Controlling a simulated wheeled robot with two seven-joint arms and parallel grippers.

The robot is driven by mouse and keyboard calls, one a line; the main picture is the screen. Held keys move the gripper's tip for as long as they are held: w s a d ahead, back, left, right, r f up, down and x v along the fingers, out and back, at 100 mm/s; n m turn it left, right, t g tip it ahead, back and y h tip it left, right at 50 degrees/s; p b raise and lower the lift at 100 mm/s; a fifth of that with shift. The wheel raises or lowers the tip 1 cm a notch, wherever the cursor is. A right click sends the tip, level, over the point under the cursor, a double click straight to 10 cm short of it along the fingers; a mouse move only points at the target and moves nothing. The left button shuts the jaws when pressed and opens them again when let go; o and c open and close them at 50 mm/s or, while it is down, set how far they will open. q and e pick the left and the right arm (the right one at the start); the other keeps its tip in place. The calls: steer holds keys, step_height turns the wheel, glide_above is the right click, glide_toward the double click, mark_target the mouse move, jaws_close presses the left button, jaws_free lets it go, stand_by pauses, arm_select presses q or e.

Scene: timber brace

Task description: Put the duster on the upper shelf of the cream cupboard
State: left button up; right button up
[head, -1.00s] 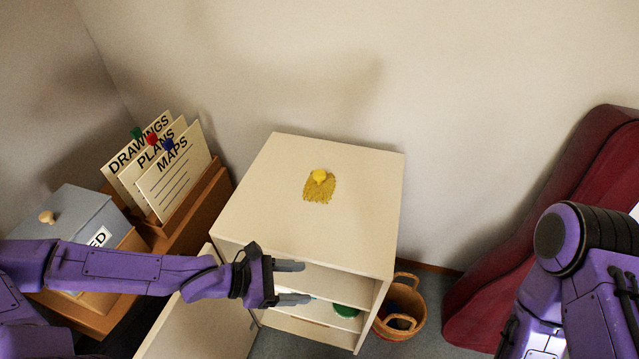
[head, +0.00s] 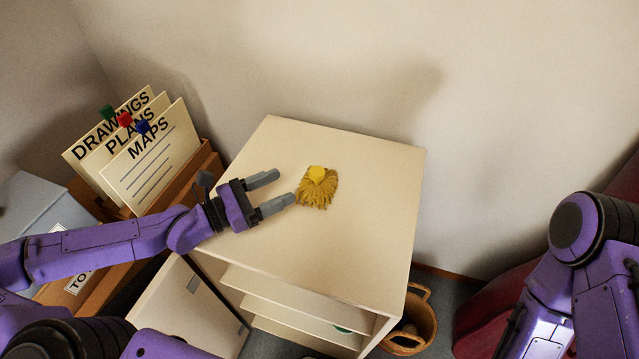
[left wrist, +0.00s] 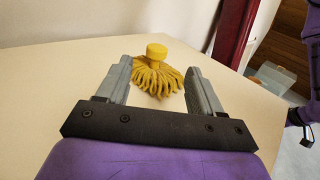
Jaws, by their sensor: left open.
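The yellow duster (head: 318,188), with a round knob and a stringy fringe, lies on top of the cream cupboard (head: 355,250). The cupboard's door (head: 190,310) stands open at the left, and its shelves (head: 290,298) show at the front. My left gripper (head: 278,192) is open and empty over the cupboard top, just left of the duster. In the left wrist view the duster (left wrist: 155,72) is ahead, with its fringe reaching between the fingertips. My right arm shows at the right edge of the head view, but its gripper is out of view.
A wooden rack with cards marked DRAWINGS, PLANS and MAPS (head: 150,165) stands left of the cupboard. A wicker basket (head: 418,318) is on the floor at its right. A dark red padded piece (head: 490,300) stands farther right. The rest of the cupboard top is clear.

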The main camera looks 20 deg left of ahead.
mark_target(317, 171)
arm_select(q)
steer(key=x, duration=0.5)
steer(key=shift+s+d+b, duration=0.1)
steer(key=shift+b, duration=0.2)
steer(key=x, duration=0.5)
steer(key=shift+w+f+p, duration=0.3)
steer(key=shift+w+f, duration=0.1)
steer(key=shift+r, duration=0.15)
steer(key=c, duration=1.2)
